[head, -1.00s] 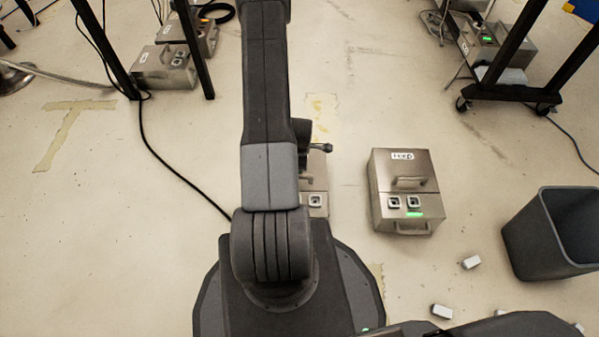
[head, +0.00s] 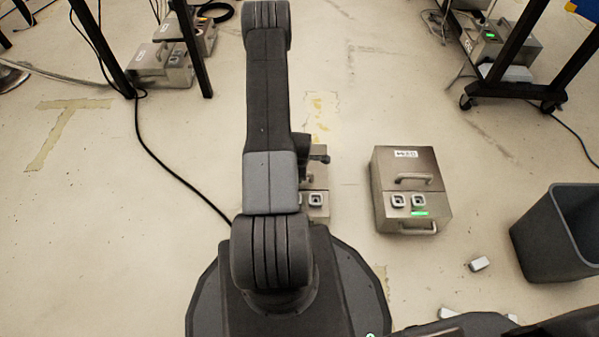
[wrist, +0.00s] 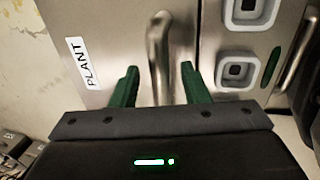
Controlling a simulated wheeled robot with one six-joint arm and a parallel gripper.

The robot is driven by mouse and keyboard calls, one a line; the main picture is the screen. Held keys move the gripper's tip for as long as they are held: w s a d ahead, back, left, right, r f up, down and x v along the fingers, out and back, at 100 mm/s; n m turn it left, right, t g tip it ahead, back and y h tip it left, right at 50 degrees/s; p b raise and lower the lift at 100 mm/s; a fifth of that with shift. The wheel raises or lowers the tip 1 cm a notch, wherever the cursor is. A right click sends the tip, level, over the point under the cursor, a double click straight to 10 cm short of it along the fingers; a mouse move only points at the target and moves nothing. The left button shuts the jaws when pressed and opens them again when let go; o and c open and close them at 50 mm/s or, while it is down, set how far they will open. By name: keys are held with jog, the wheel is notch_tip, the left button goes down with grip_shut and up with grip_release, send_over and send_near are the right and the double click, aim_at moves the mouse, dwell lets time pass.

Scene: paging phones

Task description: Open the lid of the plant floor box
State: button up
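In the wrist view, the metal floor box (wrist: 110,20) has a white label reading PLANT. A bar handle (wrist: 158,40) stands on its lid, and two square sockets and an unlit green strip are on the section to the right. My gripper (wrist: 160,78) is open, its green fingers spread on either side of the handle with gaps visible. In the head view, a box half hidden behind my arm (head: 318,206) appears to be this one; its label is hidden. The lid looks shut.
A similar box (head: 408,170) with a lit green strip stands to the right. More boxes (head: 160,65) and a black cable lie at left.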

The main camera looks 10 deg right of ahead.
grip_shut()
jog(key=shift+w+r+p, duration=0.1)
jog(key=shift+r+p, duration=0.1)
jog(key=shift+p, duration=0.3)
